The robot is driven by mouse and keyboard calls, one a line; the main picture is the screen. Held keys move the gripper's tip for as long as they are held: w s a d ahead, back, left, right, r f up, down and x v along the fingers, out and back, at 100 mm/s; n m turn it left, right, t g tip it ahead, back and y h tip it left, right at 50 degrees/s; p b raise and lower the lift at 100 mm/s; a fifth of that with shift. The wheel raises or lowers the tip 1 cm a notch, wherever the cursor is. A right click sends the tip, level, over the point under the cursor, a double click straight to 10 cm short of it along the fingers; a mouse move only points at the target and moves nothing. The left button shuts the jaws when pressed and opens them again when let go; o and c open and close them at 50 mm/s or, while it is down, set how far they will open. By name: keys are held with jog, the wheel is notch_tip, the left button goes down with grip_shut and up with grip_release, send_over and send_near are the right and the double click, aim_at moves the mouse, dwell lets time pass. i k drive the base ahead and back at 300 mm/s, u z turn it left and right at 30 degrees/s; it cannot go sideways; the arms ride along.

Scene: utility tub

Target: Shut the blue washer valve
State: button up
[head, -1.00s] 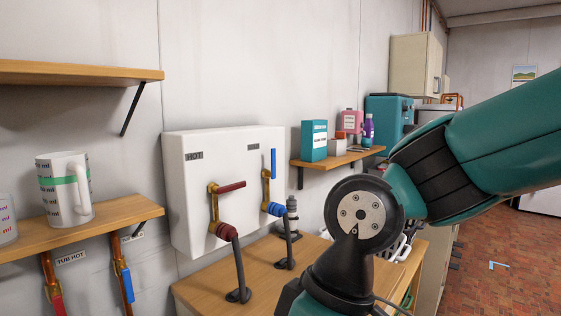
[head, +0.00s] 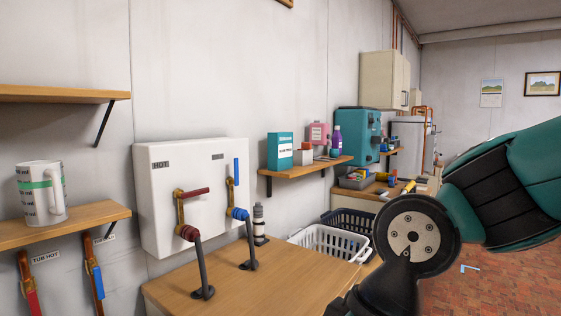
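The white washer box (head: 205,235) is on the wall at left of centre. Its blue washer valve (head: 233,195) has a brass body with a blue lever (head: 237,171) pointing straight up, in line with the body. A blue hose fitting (head: 238,214) and a dark hose are below it. To its left, a HOT valve has a red lever (head: 194,192) lying roughly level, across its brass body. My teal and black arm fills the right side, apart from the box. My gripper is outside the picture.
A wooden counter (head: 245,290) lies below the box, with two hoses entering it. Shelves with a mug (head: 41,193) are at left; tub valves hang below. Another shelf (head: 305,166) is right.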

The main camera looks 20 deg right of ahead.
aim_at(236, 181)
jog(key=z, duration=1.4)
jog(key=i, duration=1.05)
jog(key=u, duration=1.75)
